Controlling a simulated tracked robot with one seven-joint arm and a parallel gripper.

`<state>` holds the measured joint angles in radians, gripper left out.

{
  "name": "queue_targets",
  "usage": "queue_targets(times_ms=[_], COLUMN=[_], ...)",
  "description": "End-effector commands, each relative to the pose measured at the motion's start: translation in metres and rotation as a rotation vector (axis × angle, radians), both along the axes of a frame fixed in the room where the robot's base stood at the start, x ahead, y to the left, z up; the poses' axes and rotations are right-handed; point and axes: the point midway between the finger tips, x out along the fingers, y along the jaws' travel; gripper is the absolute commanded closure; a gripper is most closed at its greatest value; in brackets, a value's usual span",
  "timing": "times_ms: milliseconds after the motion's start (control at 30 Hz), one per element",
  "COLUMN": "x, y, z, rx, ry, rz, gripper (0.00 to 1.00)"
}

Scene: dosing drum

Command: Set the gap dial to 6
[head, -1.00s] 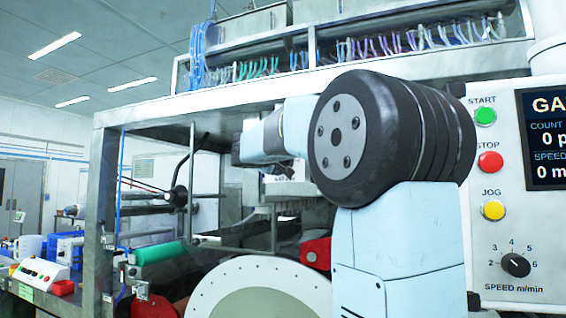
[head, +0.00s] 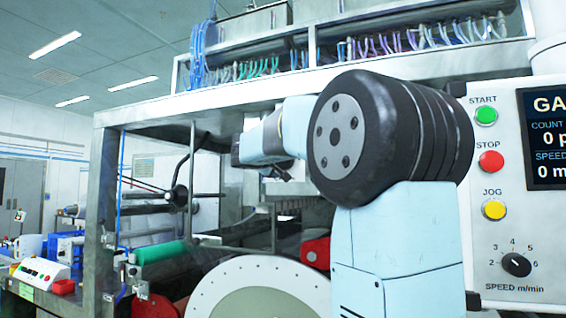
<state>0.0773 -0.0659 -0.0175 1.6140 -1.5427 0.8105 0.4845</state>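No dial marked as a gap dial shows. The one dial in view is a black knob (head: 516,264) on the control panel, labelled "SPEED m/min" with a scale from 2 to 6. Its exact setting is too small to read surely. Above it, a dark display (head: 547,138) is cut off by the right edge; its heading begins "GA". The far end of my arm (head: 262,145) reaches left into the machine's open frame, well left of the panel. My gripper's fingers cannot be made out there, and nothing shows as held.
The panel carries a green START button (head: 485,115), a red STOP button (head: 490,162) and a yellow JOG button (head: 494,209). My arm stands close to the panel's left edge. A large pale drum disc (head: 205,295) is below. Steel frame posts (head: 103,220) stand left.

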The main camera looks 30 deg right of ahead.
Motion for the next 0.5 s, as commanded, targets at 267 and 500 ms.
queue_targets(times_ms=[267,500], x=[-0.002,-0.01], y=[-0.001,0.01], z=[0.002,0.004], rx=[-0.002,-0.002], ry=[-0.004,-0.005], rz=[-0.002,-0.002], gripper=[0.03,0.03])
